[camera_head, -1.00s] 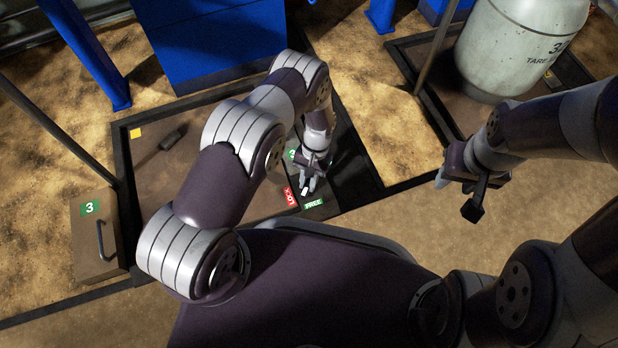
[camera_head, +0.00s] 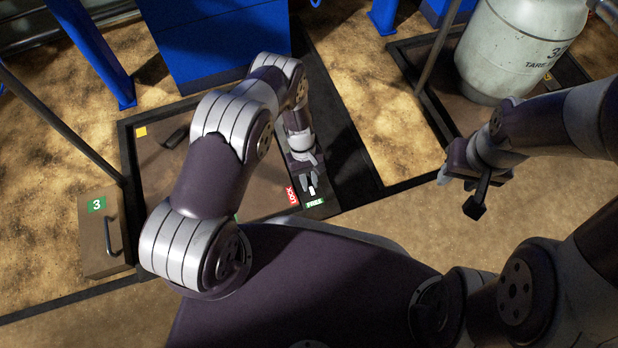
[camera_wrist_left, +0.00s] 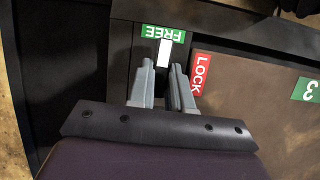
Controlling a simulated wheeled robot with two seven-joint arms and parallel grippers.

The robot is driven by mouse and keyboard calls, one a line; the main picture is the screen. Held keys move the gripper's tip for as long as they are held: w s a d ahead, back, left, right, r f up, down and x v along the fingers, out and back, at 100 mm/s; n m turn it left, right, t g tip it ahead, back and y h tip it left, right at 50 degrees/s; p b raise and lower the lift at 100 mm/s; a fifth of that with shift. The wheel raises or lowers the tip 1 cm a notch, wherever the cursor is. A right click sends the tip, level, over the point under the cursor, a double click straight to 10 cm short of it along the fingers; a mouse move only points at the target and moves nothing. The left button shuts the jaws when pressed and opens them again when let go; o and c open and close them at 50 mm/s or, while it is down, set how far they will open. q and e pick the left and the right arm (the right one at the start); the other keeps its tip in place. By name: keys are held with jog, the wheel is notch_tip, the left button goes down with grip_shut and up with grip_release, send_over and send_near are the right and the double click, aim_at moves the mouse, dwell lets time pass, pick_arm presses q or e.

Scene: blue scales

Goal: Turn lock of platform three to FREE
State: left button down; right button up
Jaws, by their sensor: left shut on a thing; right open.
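The lock lever of platform three shows its white tip (camera_head: 312,190) in the head view, beside the green FREE label (camera_head: 314,202). The red LOCK label (camera_head: 292,195) is to its left. In the left wrist view the white tip (camera_wrist_left: 164,53) points at the middle of the FREE label (camera_wrist_left: 163,33), away from the LOCK label (camera_wrist_left: 201,74). My left gripper (camera_head: 307,182) is shut on the lever; the fingers hide the rest of it. My right gripper (camera_head: 460,192) is open and empty, away to the right. The platform's brown plate (camera_head: 152,170) is partly behind my left arm.
A brown box marked 3 (camera_head: 94,248) with a dark handle stands left of the platform. A blue frame (camera_head: 215,45) rises behind it. A large grey gas cylinder (camera_head: 515,50) stands on another platform (camera_head: 425,75) at the upper right. Sandy ground lies between the platforms.

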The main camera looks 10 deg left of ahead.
pick_arm(q)
jog(key=shift+f, duration=0.15)
dwell(0.4)
jog(key=c, duration=1)
grip_release()
jog(key=shift+c, duration=0.2)
jog(key=p+v, duration=0.7)
jog(key=v, duration=0.5)
jog(key=shift+w+a+r, duration=0.15)
jog(key=shift+r, duration=0.15)
